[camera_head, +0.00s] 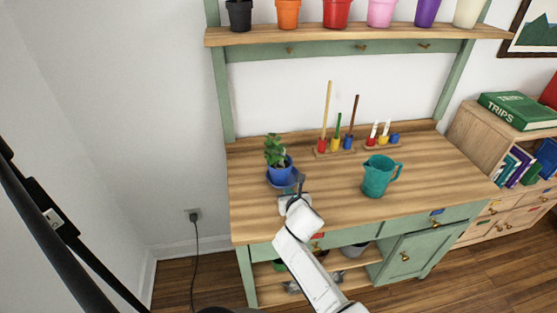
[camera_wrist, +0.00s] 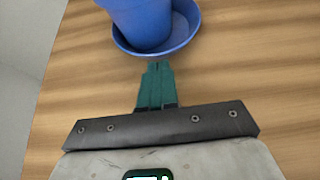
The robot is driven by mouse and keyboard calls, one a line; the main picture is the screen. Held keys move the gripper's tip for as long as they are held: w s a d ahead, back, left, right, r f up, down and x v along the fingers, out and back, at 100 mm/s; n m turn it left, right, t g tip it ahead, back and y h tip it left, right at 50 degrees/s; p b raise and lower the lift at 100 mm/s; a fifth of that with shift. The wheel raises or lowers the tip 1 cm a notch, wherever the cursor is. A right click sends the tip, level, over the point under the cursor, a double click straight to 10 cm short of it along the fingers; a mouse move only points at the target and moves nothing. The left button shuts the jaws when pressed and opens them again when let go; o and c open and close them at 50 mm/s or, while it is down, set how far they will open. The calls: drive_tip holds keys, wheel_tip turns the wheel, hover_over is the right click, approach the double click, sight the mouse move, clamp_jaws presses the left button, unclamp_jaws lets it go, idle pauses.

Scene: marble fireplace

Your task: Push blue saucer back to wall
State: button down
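The blue saucer (camera_wrist: 186,28) sits on the wooden tabletop with a blue pot (camera_wrist: 137,22) standing in it. In the head view the saucer (camera_head: 271,183) is at the left of the table, and the pot (camera_head: 278,173) holds a green leafy plant (camera_head: 275,150). My gripper (camera_wrist: 158,68) has its teal fingers close together, shut and with nothing between them. The fingertips point at the near rim of the saucer, very close to it; I cannot tell whether they touch. In the head view my gripper (camera_head: 298,183) is at the saucer's near right side, partly hiding it.
A teal jug (camera_head: 377,177) stands to the right. Peg stands (camera_head: 336,147) with coloured pieces are at the back of the wooden tabletop (camera_head: 330,205), by the white wall (camera_head: 290,90). A shelf (camera_head: 350,35) with several coloured pots hangs above. Bare tabletop lies between plant and jug.

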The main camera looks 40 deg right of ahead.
sight(285, 181)
drive_tip(key=shift+w+d+f+b, duration=0.1)
drive_tip(key=shift+w+d+b, duration=0.15)
drive_tip(key=shift+w+d, duration=0.3)
drive_tip(key=shift+w+d+r+b, duration=0.1)
drive_tip(key=shift+w+d+b, duration=0.2)
drive_tip(key=shift+w, duration=0.5)
drive_tip(key=shift+w+d+f+b, duration=0.1)
drive_tip(key=shift+w+d+b, duration=0.05)
drive_tip(key=shift+w+d, duration=0.45)
drive_tip(key=shift+w+d+b, duration=0.55)
drive_tip(key=shift+w, duration=0.35)
drive_tip(key=shift+w+d+b, duration=0.55)
drive_tip(key=shift+w+b, duration=0.05)
drive_tip(key=shift+w, duration=0.25)
drive_tip(key=shift+w+d+b, duration=0.55)
drive_tip(key=shift+w, duration=0.35)
drive_tip(key=shift+s+a+p, duration=0.3)
drive_tip(key=shift+s+p, duration=0.1)
drive_tip(key=shift+p, duration=0.15)
drive_tip(key=shift+s+a+p, duration=0.55)
drive_tip(key=shift+s+p, duration=0.15)
drive_tip(key=shift+s, duration=0.15)
drive_tip(key=shift+s+a+p, duration=0.55)
drive_tip(key=shift+s+p, duration=0.15)
drive_tip(key=shift+s, duration=0.1)
wheel_tip(285, 181, up, 8)
drive_tip(key=p, duration=0.8)
drive_tip(key=shift+p, duration=0.3)
